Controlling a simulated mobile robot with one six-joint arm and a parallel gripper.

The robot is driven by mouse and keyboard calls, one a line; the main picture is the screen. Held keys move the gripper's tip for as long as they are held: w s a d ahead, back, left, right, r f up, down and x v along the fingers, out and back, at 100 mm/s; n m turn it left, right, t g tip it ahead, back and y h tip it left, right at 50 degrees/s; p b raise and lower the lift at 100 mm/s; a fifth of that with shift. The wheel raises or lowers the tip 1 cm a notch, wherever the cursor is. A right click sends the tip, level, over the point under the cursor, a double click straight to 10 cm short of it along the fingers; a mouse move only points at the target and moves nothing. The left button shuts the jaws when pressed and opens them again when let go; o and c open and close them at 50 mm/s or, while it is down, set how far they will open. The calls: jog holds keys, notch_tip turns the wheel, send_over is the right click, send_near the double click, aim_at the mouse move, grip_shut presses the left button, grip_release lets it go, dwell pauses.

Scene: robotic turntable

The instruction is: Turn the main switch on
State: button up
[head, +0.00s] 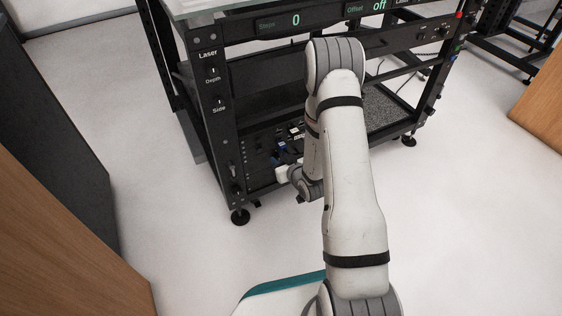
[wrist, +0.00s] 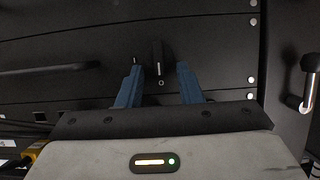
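A small dark upright switch lever (wrist: 157,56) stands on a black panel in the wrist view, with a small round mark below it. I cannot read a label that names it the main switch. My gripper (wrist: 158,68) has two blue fingers, apart and empty, one to each side of the lever's lower end. I cannot tell whether they touch the panel. In the head view my gripper (head: 283,148) is low at the front of the black rack, and the lever cannot be made out there.
The black rack (head: 221,130) carries displays and switches, including Laser Depth and Side. In the wrist view a dark bar handle (wrist: 60,68) is at left and a metal handle (wrist: 309,85) at right. Wooden furniture (head: 60,240) stands at left; the pale floor (head: 470,220) is clear at right.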

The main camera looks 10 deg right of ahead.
jog(key=shift+c, duration=0.4)
grip_shut()
jog(key=shift+d, duration=0.1)
jog(key=m+y+p, duration=0.1)
jog(key=m, duration=0.1)
jog(key=d+m+y+p, duration=0.1)
jog(key=m+y, duration=0.1)
jog(key=m, duration=0.1)
jog(key=shift+w+d+f+g+y, duration=0.2)
jog(key=shift+g+y, duration=0.1)
jog(key=shift+g, duration=0.1)
jog(key=m+y, duration=0.1)
jog(key=m, duration=0.1)
jog(key=f+m+t+y, duration=0.1)
jog(key=m, duration=0.2)
jog(key=d+f+m+y+p, duration=0.1)
jog(key=m, duration=0.2)
jog(key=shift+w+t+y, duration=0.15)
jog(key=shift+t+y, duration=0.25)
jog(key=shift+m, duration=0.3)
